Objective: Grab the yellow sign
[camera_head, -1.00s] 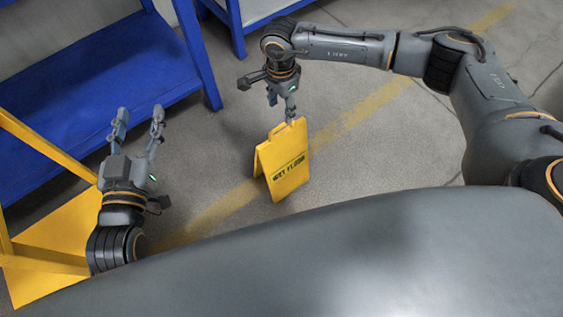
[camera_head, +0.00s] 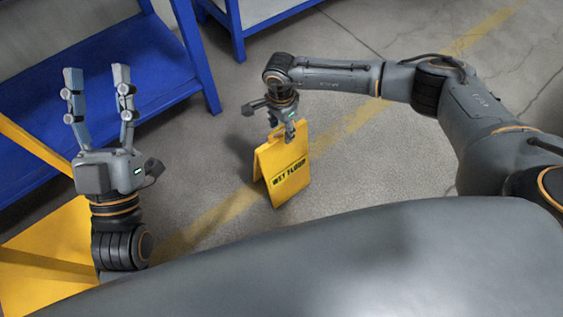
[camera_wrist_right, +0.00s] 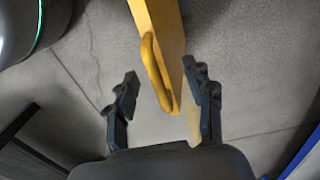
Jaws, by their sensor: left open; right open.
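The yellow sign (camera_head: 286,172), a folding A-shaped board reading "WET FLOOR", stands upright on the floor in the middle of the head view. In the right wrist view its top edge and handle (camera_wrist_right: 152,72) reach between the fingers of my right gripper (camera_wrist_right: 160,98). That gripper is open and points down at the top of the sign; it also shows in the head view (camera_head: 283,132). I cannot tell whether a finger touches the sign. My left gripper (camera_head: 98,95) is open and empty, fingers pointing up the picture, well left of the sign.
A blue shelf unit (camera_head: 110,75) stands at the upper left, with another blue frame (camera_head: 240,38) behind. A yellow structure (camera_head: 45,250) is at the lower left, close to my left arm. The concrete floor (camera_head: 375,160) right of the sign is clear, with a faded yellow line.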

